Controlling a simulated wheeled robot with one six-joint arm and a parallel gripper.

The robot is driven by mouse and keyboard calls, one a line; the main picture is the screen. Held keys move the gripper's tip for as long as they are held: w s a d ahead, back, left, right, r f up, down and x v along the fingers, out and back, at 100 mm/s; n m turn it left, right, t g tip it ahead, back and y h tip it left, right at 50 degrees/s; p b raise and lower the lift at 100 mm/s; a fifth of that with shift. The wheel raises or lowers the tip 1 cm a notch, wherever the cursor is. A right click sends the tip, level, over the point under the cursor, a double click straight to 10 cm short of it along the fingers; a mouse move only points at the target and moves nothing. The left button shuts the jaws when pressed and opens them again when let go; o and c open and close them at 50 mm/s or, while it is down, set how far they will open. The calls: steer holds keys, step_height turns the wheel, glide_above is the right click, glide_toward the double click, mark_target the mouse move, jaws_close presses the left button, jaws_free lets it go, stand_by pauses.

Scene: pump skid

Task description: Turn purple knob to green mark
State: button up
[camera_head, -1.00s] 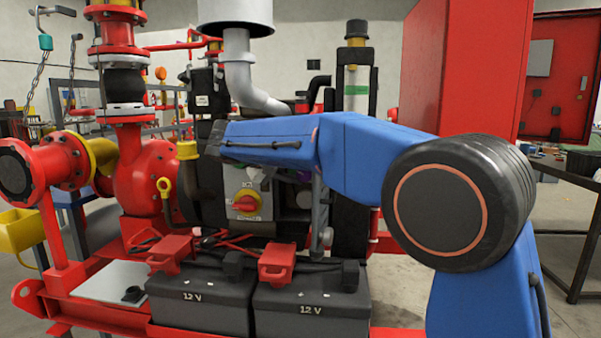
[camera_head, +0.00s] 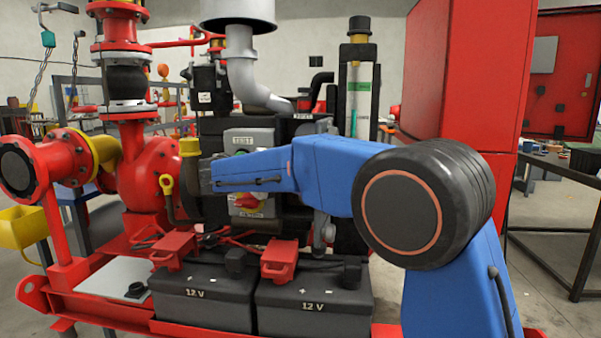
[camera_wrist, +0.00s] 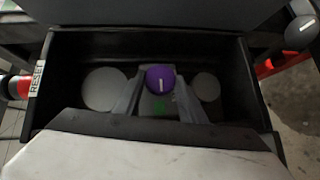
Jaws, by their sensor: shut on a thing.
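The purple knob (camera_wrist: 160,75) sits in a dark recessed box in the wrist view, with a white pointer line on its lower half directed down toward the green mark. The green mark (camera_wrist: 159,107) is a small patch just below the knob. My gripper (camera_wrist: 160,84) has one grey finger on each side of the knob and is shut on it. In the head view my blue arm covers the knob and the gripper.
Two pale round discs (camera_wrist: 104,89) (camera_wrist: 206,86) flank the knob inside the box walls. A RESET label (camera_wrist: 37,79) is at the left edge. In the head view a red-and-yellow rotary switch (camera_head: 247,201) is just below my arm, above black batteries (camera_head: 313,300).

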steer(key=o, duration=1.1)
steer(key=shift+c, duration=0.2)
steer(key=v, duration=1.7)
steer(key=shift+s+a, duration=0.15)
